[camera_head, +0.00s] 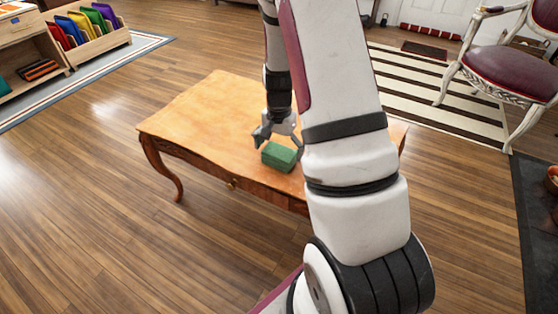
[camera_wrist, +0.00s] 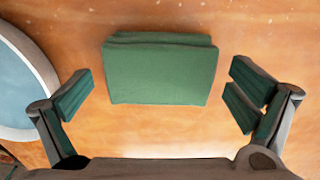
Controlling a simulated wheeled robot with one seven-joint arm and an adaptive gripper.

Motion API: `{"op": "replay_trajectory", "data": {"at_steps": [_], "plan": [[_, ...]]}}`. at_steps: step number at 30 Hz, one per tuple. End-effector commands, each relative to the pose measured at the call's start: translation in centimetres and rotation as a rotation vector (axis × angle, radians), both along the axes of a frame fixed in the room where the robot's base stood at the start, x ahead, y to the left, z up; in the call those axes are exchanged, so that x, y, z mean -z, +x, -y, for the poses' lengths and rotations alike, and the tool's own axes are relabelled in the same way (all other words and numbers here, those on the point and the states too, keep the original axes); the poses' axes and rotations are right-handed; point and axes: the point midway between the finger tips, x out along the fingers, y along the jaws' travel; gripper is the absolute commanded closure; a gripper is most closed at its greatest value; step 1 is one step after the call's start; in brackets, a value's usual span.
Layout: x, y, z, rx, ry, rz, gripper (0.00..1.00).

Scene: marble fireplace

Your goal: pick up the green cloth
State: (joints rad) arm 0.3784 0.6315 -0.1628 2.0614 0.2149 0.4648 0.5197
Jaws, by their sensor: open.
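The green cloth (camera_head: 279,157) is a folded, block-like bundle lying on the wooden table (camera_head: 195,110), near its front edge. In the wrist view the cloth (camera_wrist: 160,70) lies flat on the orange-brown tabletop, a little beyond the space between the fingertips. My gripper (camera_head: 279,138) is above the table, just behind the cloth in the head view. In the wrist view its fingers (camera_wrist: 162,95) are spread wide, one to each side of the cloth, with bare wood showing between them and it. Nothing is held.
A round blue-grey thing with a pale rim (camera_wrist: 40,75) lies left of the cloth in the wrist view; my arm may hide it in the head view. The table's left part is clear. A red-seated chair (camera_head: 508,70) stands at right, a shelf (camera_head: 60,50) at upper left.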

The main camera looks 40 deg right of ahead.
Motion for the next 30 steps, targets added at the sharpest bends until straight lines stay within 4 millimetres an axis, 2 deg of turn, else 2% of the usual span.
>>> {"op": "replay_trajectory", "data": {"at_steps": [1, 3, 9, 11, 15, 25, 30], "plan": [[1.0, 0.0, 0.0, 0.0, 0.001, -0.001, 0.0], [1.3, 0.0, 0.0, 0.0, 0.001, 0.0, 0.0], [1.2, 0.0, 0.0, 0.0, 0.0, 0.001, 0.0], [1.2, 0.0, 0.0, 0.0, 0.0, 0.001, 0.11], [1.2, 0.0, 0.0, 0.0, 0.0, 0.001, 0.43], [1.1, 0.1, 0.0, 0.0, 0.0, 0.001, 0.43], [-1.0, 0.1, 0.0, -0.001, -0.001, 0.003, 0.43]]}}
